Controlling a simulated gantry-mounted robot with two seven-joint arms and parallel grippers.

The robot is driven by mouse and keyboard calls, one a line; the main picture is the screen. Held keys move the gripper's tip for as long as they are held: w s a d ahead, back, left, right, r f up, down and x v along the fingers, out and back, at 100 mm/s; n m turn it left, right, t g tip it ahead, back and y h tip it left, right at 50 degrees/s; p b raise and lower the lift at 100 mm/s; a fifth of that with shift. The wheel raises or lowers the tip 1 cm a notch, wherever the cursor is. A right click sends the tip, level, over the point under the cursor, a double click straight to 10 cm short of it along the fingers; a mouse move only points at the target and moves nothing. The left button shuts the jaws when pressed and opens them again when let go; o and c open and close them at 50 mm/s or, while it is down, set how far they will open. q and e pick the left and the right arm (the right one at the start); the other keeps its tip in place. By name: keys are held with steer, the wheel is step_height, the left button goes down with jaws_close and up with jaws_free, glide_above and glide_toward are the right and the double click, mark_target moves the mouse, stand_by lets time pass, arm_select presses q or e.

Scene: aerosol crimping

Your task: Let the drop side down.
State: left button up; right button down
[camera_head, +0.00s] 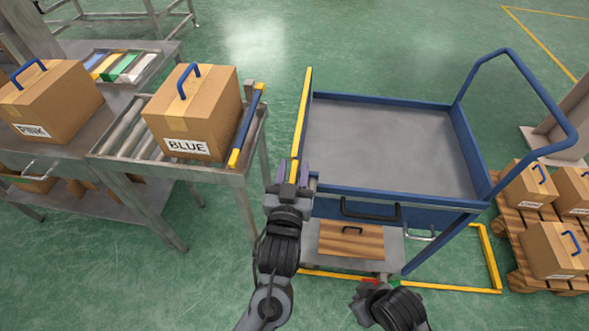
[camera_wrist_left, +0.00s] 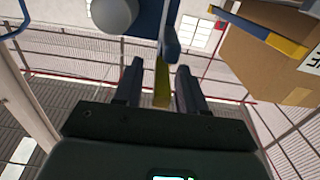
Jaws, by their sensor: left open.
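The blue cart (camera_head: 385,140) stands at the centre right with its deck empty. Its left side, the drop side (camera_head: 303,105), has a yellow top edge and appears to stand up. My left gripper (camera_head: 292,172) is at the near end of that yellow edge. In the left wrist view its two dark fingers (camera_wrist_left: 160,85) are apart, with a yellow bar (camera_wrist_left: 162,82) between them and space on each side. My right arm's dark wrist shows low in the head view, beside the cart's lower shelf; its gripper (camera_head: 366,290) is too unclear to judge.
A roller conveyor (camera_head: 120,128) at left carries a box labelled BLUE (camera_head: 195,115), with a blue-and-yellow bar (camera_head: 246,125) at its end. A PINK box (camera_head: 50,105) stands further left. A pallet (camera_head: 515,235) with boxes is at right. A floor gap separates conveyor and cart.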

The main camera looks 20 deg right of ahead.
arm_select(q)
steer(key=shift+w+d, duration=0.3)
steer(key=shift+w, duration=0.3)
jaws_close()
